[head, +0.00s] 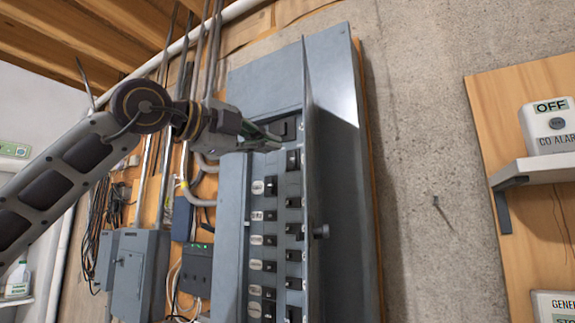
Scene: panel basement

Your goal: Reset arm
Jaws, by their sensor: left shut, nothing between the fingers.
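My left arm comes in from the left, and my left gripper (268,141) is shut and empty. Its fingertips are in front of the upper part of the grey breaker panel (269,82), close to the top breaker switches. I cannot tell whether they touch anything. The panel door (309,170) stands open, seen nearly edge-on, with a round knob on it. Below the gripper, black breaker switches (293,160) run down in two columns with white labels. My right gripper is not in view.
Smaller grey boxes (140,272) and a dark box with green lights (197,270) are left of the panel, among conduits and cables. At right, a shelf (540,168) holds a white CO alarm (549,128). The concrete wall between is mostly clear.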

